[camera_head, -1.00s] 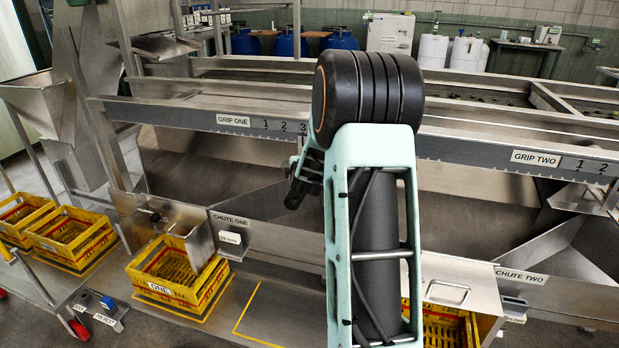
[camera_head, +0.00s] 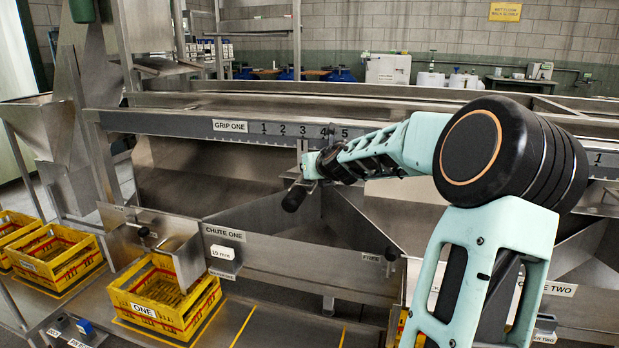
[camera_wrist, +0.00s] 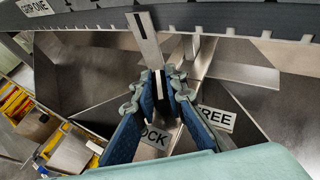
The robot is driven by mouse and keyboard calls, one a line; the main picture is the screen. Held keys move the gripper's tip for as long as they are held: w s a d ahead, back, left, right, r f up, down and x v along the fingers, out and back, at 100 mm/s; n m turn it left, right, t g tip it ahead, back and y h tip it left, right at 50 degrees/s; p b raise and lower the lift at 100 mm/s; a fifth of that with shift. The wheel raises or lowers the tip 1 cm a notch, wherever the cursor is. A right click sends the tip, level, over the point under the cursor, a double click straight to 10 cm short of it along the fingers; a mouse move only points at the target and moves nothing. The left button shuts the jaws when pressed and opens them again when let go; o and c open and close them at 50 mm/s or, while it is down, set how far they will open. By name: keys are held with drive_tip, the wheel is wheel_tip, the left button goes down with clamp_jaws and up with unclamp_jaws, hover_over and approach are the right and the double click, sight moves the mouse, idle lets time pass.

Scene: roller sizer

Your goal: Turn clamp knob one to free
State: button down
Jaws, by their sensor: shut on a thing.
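My gripper (camera_wrist: 161,82) is shut on a small dark knob (camera_wrist: 165,88), which I take as clamp knob one. The fingers hide most of the knob, so I cannot tell its turn angle. The FREE label (camera_wrist: 216,117) lies to the right of the fingers in the wrist view, and the LOCK label (camera_wrist: 154,137) shows partly behind them. A metal pointer (camera_wrist: 146,40) with a black line rises above the knob to the scale rail.
The numbered rail (camera_head: 200,127) runs across above my gripper. Chute one (camera_head: 285,248) and the yellow crate ONE (camera_head: 140,312) are lower left. A second FREE label (camera_head: 371,257) sits by a dark knob (camera_head: 391,254) on the chute panel.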

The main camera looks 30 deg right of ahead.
drive_tip(key=shift+f+n+y+b, duration=0.1)
drive_tip(key=shift+n+y+b, duration=0.7)
drive_tip(key=shift+y+b, duration=0.25)
drive_tip(key=shift+n+t+y, duration=0.25)
drive_tip(key=shift+n+t, duration=0.05)
drive_tip(key=n+y+p, duration=0.1)
drive_tip(key=y, duration=0.1)
drive_tip(key=n+y+p, duration=0.1)
drive_tip(key=n, duration=0.1)
drive_tip(key=shift+r+y+p, duration=0.3)
drive_tip(key=shift+y, duration=0.1)
drive_tip(key=n+g+y+p, duration=0.1)
drive_tip(key=n+y+p, duration=0.2)
drive_tip(key=p, duration=0.2)
drive_tip(key=shift+r+g, duration=0.1)
drive_tip(key=shift+g, duration=0.2)
drive_tip(key=n+y+p, duration=0.1)
drive_tip(key=p, duration=0.1)
drive_tip(key=n+g+y+p, duration=0.1)
drive_tip(key=p, duration=0.1)
drive_tip(key=shift+f+n+y, duration=0.25)
drive_tip(key=shift+n+y, duration=0.05)
drive_tip(key=shift+g+p, duration=0.4)
drive_tip(key=shift+a+f+n+y+p, duration=0.1)
drive_tip(key=shift+f+n+y+p, duration=0.15)
drive_tip(key=shift+n+y+p, duration=0.25)
drive_tip(key=c, duration=2)
unclamp_jaws()
drive_tip(key=shift+o, duration=0.2)
drive_tip(key=shift+r, duration=0.1)
